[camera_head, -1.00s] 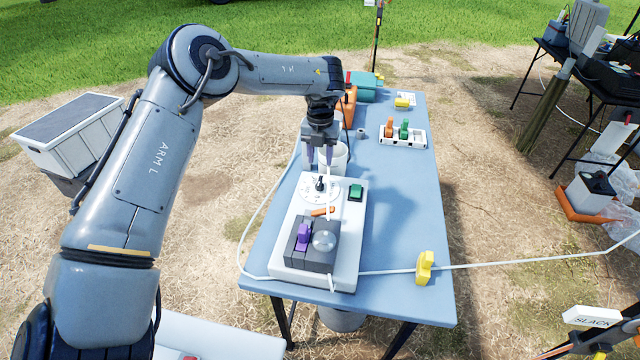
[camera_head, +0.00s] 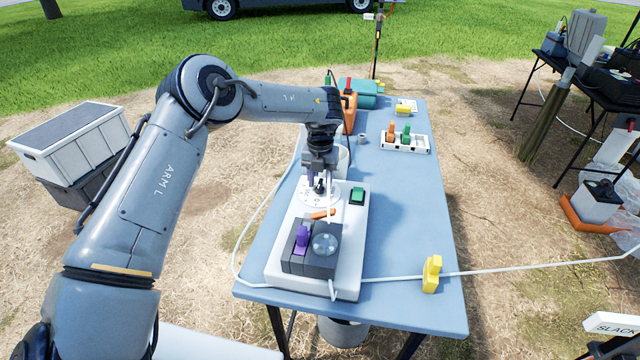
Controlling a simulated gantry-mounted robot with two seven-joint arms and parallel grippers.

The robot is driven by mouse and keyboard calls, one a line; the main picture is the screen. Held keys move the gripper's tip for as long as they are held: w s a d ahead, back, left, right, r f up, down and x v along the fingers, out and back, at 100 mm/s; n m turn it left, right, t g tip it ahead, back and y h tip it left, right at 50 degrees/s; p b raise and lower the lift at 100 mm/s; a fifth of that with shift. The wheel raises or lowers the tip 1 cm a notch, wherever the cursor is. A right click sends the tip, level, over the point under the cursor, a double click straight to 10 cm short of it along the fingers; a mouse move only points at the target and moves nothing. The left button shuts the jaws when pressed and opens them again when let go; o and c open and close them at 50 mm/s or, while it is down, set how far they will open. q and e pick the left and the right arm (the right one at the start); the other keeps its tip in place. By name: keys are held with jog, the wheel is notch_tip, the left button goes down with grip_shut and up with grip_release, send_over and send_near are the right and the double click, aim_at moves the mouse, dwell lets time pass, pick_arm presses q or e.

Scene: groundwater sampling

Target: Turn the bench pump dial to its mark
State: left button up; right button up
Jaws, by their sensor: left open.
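The bench pump (camera_head: 349,232) is a white box on the blue table. Its dial (camera_head: 308,194) is a white marked disc with a black knob (camera_head: 318,187) at the far end of the box. My left gripper (camera_head: 319,184) is open, pointing down over the dial, with its fingers around or just beside the knob. Contact with the knob cannot be told. The gripper partly hides the dial. An orange piece (camera_head: 322,214) lies on the near side of the dial, and a green switch (camera_head: 357,195) is to its right. My right gripper is not in view.
A dark block with a purple lever (camera_head: 302,239) and a clear dome (camera_head: 324,245) sits on the pump's near end. A white line crosses the table past a yellow clip (camera_head: 432,274). A white rack (camera_head: 405,143) stands farther back. The table's right middle (camera_head: 410,205) is clear.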

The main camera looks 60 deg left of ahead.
pick_arm(q)
jog(key=shift+c, duration=0.3)
grip_shut()
jog(key=shift+r+m+p, duration=0.15)
jog(key=shift+m+p, duration=0.15)
jog(key=shift+p, duration=0.05)
jog(key=m+p, duration=0.1)
jog(key=m, duration=0.2)
jog(key=shift+d+r+p, duration=0.1)
jog(key=shift+p, duration=0.25)
jog(key=m, duration=0.2)
jog(key=shift+w+d+m, duration=0.1)
jog(key=shift+m, duration=0.2)
jog(key=shift+f+m, duration=0.25)
jog(key=shift+m, duration=0.25)
jog(key=shift+o, duration=0.3)
grip_release()
jog(key=shift+p, duration=0.3)
